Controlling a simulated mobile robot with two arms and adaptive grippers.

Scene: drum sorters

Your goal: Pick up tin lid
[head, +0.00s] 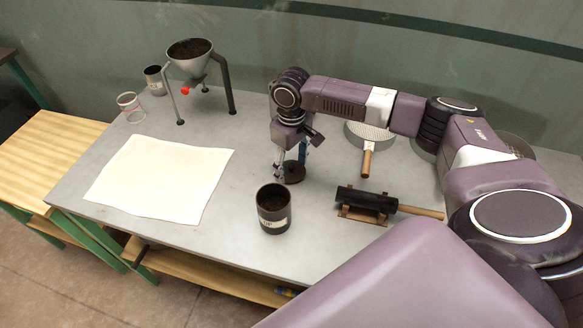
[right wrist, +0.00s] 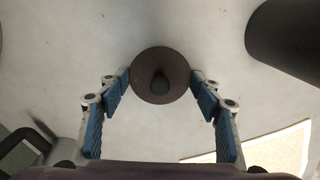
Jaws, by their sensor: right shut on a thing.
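The tin lid (head: 297,174) is a dark round disc at the middle of the grey table in the head view. In the right wrist view the lid (right wrist: 160,88) shows face-on with a small round knob at its centre. My right gripper (head: 289,175) points down at it and is shut on it. In the right wrist view the blue-padded fingers of the gripper (right wrist: 160,80) meet the lid's rim from both sides. I cannot tell whether the lid touches the table. My left gripper is not in view.
An open dark tin (head: 273,221) with a label stands in front of the lid. A sieve (head: 366,138) and a black roller on a wooden rest (head: 365,204) lie to the right. A cream sheet (head: 150,190), funnel stand (head: 190,62), small tin (head: 154,84) and glass (head: 130,113) are left.

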